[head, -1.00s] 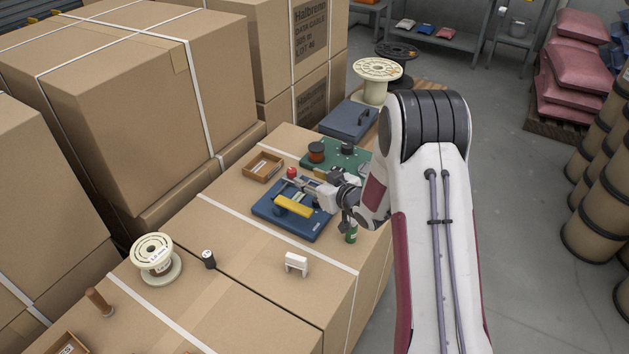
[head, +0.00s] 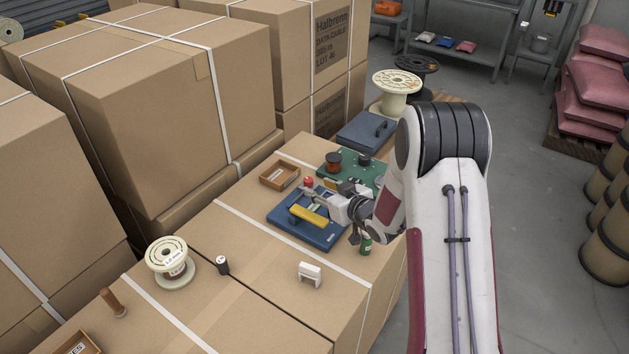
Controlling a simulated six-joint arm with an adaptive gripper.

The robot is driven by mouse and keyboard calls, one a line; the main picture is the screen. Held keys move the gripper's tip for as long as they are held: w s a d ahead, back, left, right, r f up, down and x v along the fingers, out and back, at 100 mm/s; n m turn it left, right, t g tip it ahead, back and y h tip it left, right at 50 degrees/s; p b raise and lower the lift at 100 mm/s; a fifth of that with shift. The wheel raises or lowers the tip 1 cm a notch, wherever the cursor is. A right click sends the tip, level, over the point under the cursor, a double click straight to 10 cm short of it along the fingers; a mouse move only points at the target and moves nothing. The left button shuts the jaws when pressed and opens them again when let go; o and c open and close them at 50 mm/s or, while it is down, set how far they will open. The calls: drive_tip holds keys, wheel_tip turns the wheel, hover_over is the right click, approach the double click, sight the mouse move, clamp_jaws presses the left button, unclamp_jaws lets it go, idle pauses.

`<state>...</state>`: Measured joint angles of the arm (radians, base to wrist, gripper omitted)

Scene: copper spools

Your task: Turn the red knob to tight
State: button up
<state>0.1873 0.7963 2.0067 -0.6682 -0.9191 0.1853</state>
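The red knob (head: 308,182) shows as a small red cap at the back edge of the blue board (head: 291,233), which has a yellow handle (head: 309,216). The board lies on the large carton. My gripper (head: 322,197) is over the board's back right part, with its tip end close to the front right of the knob. The fingers are small here and blend with grey metal parts. I cannot tell whether they touch the knob or how far apart they are. Any tight marking is too small to read.
A green board (head: 337,176) with a copper spool (head: 333,162) stands just behind. A wooden tray (head: 279,175) is to the left. A green cylinder (head: 366,245) stands right of the blue board, near the carton's edge. A white bracket (head: 310,273) is in front.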

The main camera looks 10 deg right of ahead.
drive_tip(key=w+d+r+m+g+h, duration=0.1)
drive_tip(key=w+d+r+h, duration=0.15)
drive_tip(key=w, duration=0.45)
drive_tip(key=w+d+r+m+g+h, duration=0.1)
drive_tip(key=w+d+h, duration=0.15)
drive_tip(key=w, duration=0.45)
drive_tip(key=n+g+y, duration=0.1)
drive_tip(key=g, duration=0.6)
approach(309, 179)
drive_tip(key=f, duration=0.1)
drive_tip(key=shift+s+a, duration=0.1)
drive_tip(key=shift+f+t, duration=0.1)
drive_tip(key=shift+t, duration=0.2)
drive_tip(key=shift+x, duration=3.75)
